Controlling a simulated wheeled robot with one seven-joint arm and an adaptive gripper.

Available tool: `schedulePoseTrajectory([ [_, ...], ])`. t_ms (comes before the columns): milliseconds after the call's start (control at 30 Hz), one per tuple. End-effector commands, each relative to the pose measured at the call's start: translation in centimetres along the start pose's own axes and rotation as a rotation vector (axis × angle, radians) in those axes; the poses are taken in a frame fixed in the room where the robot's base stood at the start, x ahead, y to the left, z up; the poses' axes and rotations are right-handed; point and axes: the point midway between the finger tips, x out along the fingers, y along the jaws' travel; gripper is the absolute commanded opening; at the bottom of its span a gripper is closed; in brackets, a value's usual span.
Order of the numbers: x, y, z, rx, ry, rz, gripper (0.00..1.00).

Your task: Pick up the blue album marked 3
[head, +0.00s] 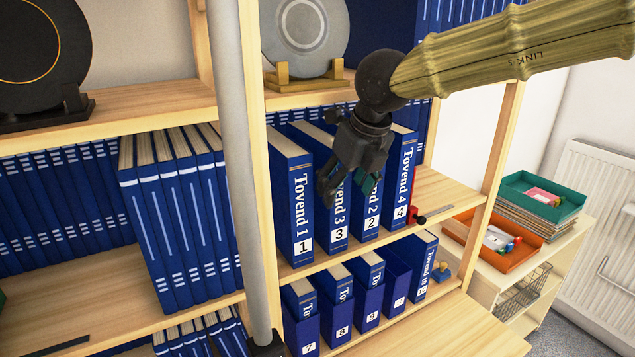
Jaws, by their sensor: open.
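My gripper (345,195) is open and hangs in front of the upper spines of albums 3 and 2, covering part of the lettering. I cannot tell whether the fingers touch a spine. No album is visibly held.
A grey pole (240,150) rises left of album 1. Trays (490,240) sit on a cabinet at right.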

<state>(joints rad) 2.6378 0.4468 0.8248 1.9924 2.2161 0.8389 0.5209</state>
Motion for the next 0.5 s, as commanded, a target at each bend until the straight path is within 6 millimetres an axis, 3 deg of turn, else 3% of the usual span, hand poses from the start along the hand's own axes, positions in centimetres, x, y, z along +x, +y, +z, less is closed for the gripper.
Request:
schedulePoseTrajectory([
  [200, 3.1, 0.0, -0.1, -0.001, 0.004, 0.000, 0.68],
  [500, 4.2, 0.0, -0.2, -0.001, 0.003, 0.001, 0.68],
])
